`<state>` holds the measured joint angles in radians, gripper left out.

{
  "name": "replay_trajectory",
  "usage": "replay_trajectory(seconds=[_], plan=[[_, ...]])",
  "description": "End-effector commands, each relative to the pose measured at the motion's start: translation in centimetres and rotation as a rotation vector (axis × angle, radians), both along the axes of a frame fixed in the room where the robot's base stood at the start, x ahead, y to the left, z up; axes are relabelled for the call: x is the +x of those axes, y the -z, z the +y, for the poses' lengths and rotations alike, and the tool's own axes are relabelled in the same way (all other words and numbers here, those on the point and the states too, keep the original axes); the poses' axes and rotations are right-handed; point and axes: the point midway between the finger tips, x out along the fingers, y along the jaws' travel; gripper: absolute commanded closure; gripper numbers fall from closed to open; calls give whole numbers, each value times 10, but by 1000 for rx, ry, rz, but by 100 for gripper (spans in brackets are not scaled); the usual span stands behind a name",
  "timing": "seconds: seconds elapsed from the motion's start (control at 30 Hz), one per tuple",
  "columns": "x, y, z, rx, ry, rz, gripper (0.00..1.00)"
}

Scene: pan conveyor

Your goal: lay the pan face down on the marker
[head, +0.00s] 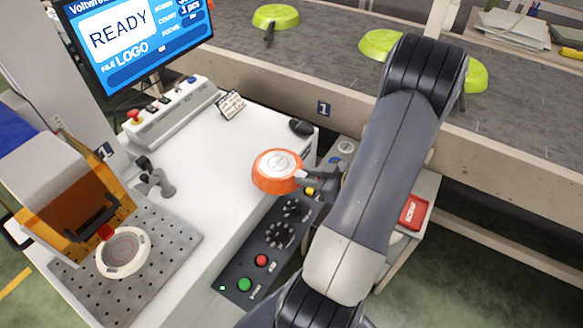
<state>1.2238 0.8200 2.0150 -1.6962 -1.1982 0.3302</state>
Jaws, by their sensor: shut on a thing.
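An orange pan (276,184) is held in the air near the right edge of the white bench. Its silver base disc faces up, so its open side appears to face down. My gripper (318,184) is shut on the pan's handle, at the pan's right; my arm partly hides the jaws. The marker stands at the left, with a round pale fixture (123,252) on a perforated plate (172,240). The fixture looks empty. An orange see-through guard (82,208) with a dark handle is just behind and left of it.
A control panel (262,240) with knobs and buttons lies below the pan. A small joystick-like device (155,178), a switch box (175,112), a mouse (301,127) and a monitor (140,38) stand around the bench. Green pans (276,16) lie on the conveyor (320,45) behind. A red scrap bin (413,212) is right.

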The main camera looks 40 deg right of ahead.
Motion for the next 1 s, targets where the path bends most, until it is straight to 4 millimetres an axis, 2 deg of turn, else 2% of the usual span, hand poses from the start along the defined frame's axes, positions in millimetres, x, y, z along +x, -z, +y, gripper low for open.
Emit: replay_trajectory(seconds=[0.27, 1.0], plan=[[15, 1, 6, -2, -3, -1, 100], [83, 0, 31, -1, -3, -4, 100]])
